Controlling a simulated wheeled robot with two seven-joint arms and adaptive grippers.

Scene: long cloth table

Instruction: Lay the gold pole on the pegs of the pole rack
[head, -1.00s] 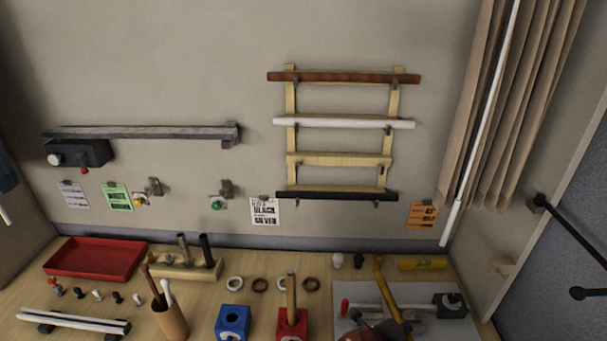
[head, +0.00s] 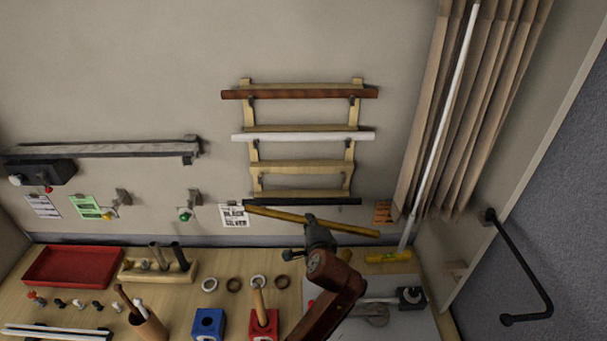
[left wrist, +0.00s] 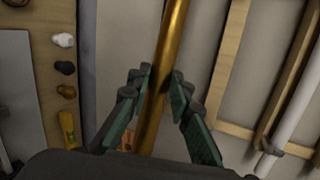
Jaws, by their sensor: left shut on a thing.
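The gold pole (head: 350,229) is held in the air in front of the wall, roughly level and sloping down to the right. My left gripper (head: 315,220) is shut on it near its middle. In the left wrist view the gold pole (left wrist: 172,40) runs between the fingers (left wrist: 157,92). The wooden pole rack (head: 251,112) hangs on the wall above. A brown pole (head: 300,94) lies at its top, a white pole (head: 300,137) below, and a black pole (head: 330,201) at the bottom. The third rung (head: 300,167) shows no pole. My right gripper is out of view.
Curtains (head: 470,130) and a white rod (head: 440,130) hang to the right of the rack. A label (head: 234,216) is beside the pole's left end.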

